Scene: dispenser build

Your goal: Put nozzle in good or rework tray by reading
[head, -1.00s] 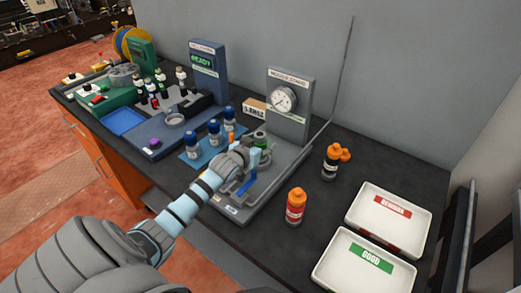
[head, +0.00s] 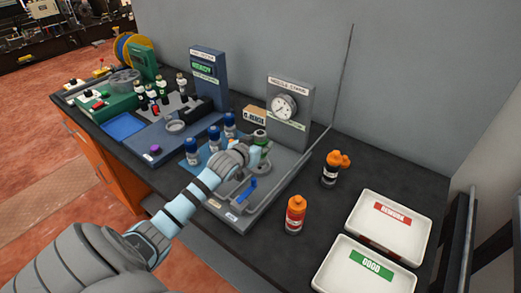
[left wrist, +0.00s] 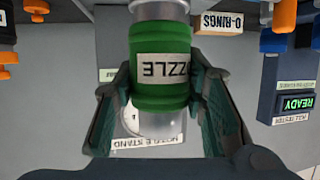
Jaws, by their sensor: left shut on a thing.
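My left gripper (head: 250,152) is shut on the nozzle (head: 260,137), a clear cylinder with a green band lettered "ZZLE". The nozzle (left wrist: 160,65) fills the middle of the left wrist view, between both fingers (left wrist: 160,110). In the head view it is at the nozzle stand (head: 290,88), in front of the round dial gauge (head: 284,107). The dial is too small to read, and the nozzle mostly hides it in the wrist view. I cannot tell whether the nozzle touches its seat. The good tray (head: 335,283) and rework tray (head: 365,232) are empty at right. My right gripper is out of view.
A blue lever (head: 247,189) sits on the stand's base. Two orange-capped bottles (head: 295,215) (head: 330,170) stand between stand and trays. Several blue-capped bottles (head: 192,152) are left of the gripper. An O-rings box (head: 255,115) is behind. A thin rod rises beside the stand.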

